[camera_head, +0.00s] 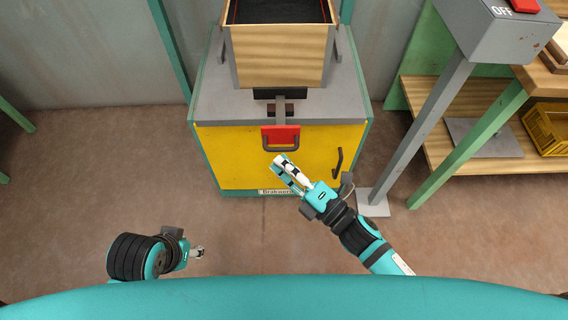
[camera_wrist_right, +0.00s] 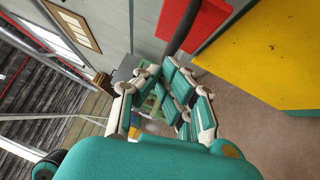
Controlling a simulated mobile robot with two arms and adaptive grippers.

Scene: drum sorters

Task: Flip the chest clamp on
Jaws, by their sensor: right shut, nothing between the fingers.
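The chest clamp shows as a red plate (camera_head: 284,133) with a dark handle loop below it, high on the front of the yellow chest (camera_head: 233,150). In the right wrist view the red plate (camera_wrist_right: 190,28) and a dark bar of the handle (camera_wrist_right: 183,32) are at the top, beyond the fingers. My right gripper (camera_head: 281,164) is shut and empty, just below the handle in the head view. I cannot tell whether it touches the handle. My left gripper (camera_head: 198,252) hangs low at the left, away from the chest; its fingers are too small to read.
A wooden box (camera_head: 280,58) with dark contents stands above the chest's grey top. A second dark handle (camera_head: 337,162) is on the chest's right front. A grey post with an OFF box (camera_head: 495,28) and a wooden shelf (camera_head: 460,150) stand right. Floor at left is clear.

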